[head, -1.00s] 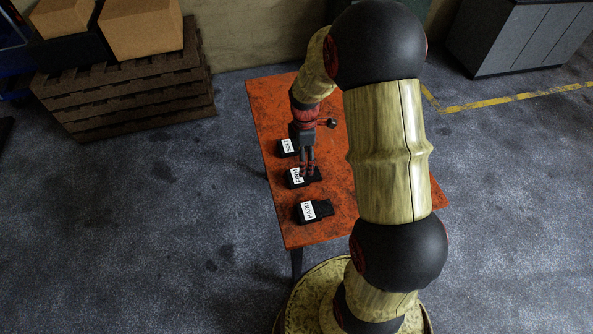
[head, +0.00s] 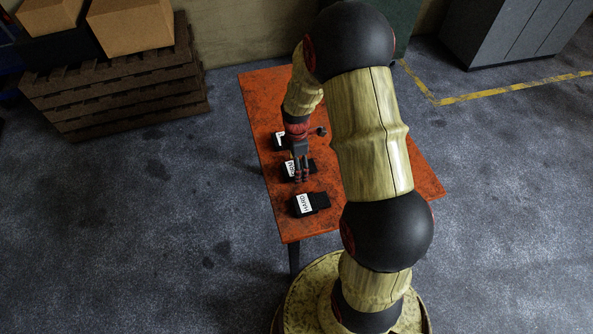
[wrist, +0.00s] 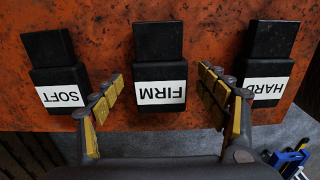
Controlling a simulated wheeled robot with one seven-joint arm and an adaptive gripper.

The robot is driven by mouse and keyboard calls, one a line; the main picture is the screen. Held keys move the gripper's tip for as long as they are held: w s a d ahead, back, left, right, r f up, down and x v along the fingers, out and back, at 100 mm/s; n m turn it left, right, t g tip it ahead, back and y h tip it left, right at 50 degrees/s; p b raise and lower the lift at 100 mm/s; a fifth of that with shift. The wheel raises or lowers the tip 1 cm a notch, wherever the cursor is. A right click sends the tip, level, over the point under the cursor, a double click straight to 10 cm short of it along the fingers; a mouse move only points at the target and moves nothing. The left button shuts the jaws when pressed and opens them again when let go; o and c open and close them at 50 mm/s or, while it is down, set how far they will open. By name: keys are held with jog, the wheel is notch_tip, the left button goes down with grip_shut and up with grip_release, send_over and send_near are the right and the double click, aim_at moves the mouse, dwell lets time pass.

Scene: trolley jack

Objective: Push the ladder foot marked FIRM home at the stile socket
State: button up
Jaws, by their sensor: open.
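The ladder foot marked FIRM (wrist: 159,55) is a black block with a white label, lying on the orange table in the middle of the wrist view. In the head view the FIRM foot (head: 290,169) is partly hidden by my gripper (head: 302,178). In the wrist view my gripper (wrist: 160,98) is open, its yellow-padded fingers on either side of the FIRM label and apart from the block. The foot marked SOFT (wrist: 50,52) lies to its left and the foot marked HARD (wrist: 271,48) to its right. I cannot make out the stile socket.
The orange table (head: 262,95) is scuffed, with bare top between the feet. A wooden pallet stack (head: 120,90) with boxes stands at the back left, and a grey cabinet (head: 505,35) at the back right. Open floor surrounds the table.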

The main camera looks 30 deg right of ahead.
jog(key=c, duration=0.3)
jog(key=c, duration=1.1)
jog(key=shift+o, duration=0.2)
jog(key=shift+r, duration=0.1)
